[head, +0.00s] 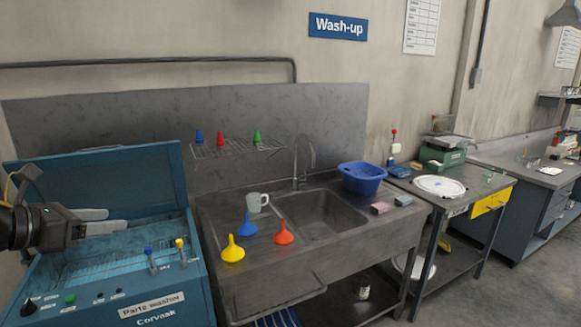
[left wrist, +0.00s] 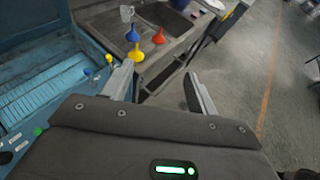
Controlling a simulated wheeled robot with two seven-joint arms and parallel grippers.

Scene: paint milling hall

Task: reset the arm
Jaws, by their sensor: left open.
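My left gripper (head: 116,220) comes in from the left edge, above the open blue parts washer (head: 107,268). Its two fingers are apart with nothing between them. In the left wrist view the gripper (left wrist: 162,66) also shows open and empty, with the washer on the left and the sink bench (left wrist: 160,78) beyond the fingers. My right gripper is in neither view.
Yellow (head: 233,252), blue (head: 246,227) and red (head: 283,236) funnels and a grey mug (head: 257,202) stand left of the sink basin (head: 322,214). A blue tub (head: 362,180) stands at its right. The washer's raised lid (head: 105,185) stands behind my gripper.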

